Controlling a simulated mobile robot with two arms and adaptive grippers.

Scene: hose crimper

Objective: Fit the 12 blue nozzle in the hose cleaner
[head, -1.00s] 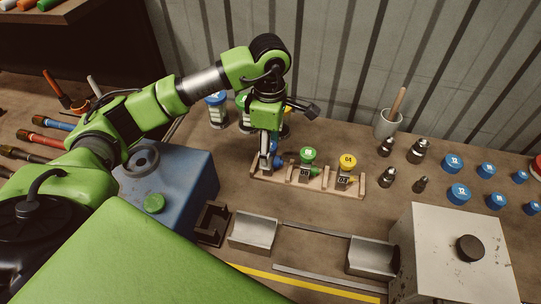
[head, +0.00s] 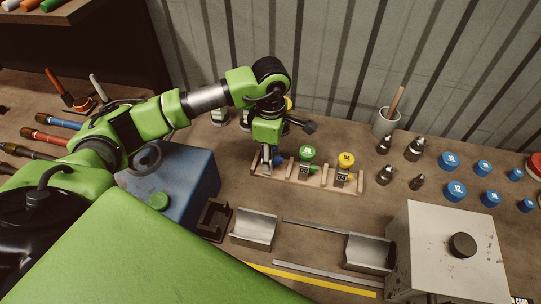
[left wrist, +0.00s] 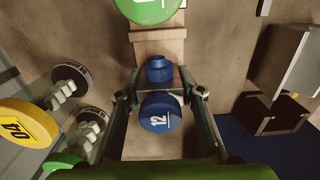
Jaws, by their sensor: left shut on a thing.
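The blue nozzle with a white 12 (left wrist: 160,112) sits between my left gripper's fingers (left wrist: 160,100) in the left wrist view. A smaller blue part (left wrist: 159,70) shows just beyond its cap. In the head view my left gripper (head: 268,160) points down at the left end of the wooden rack (head: 328,188). It is shut on the blue nozzle, which it mostly hides there. I cannot tell whether the nozzle still rests in the rack. I cannot tell for sure which machine is the hose cleaner. My right gripper is not in view.
A blue box (head: 190,180) is at left, a grey box with a black knob (head: 440,240) at right. Metal troughs (head: 254,230) lie in front. Several fittings and blue caps (head: 449,160) are right.

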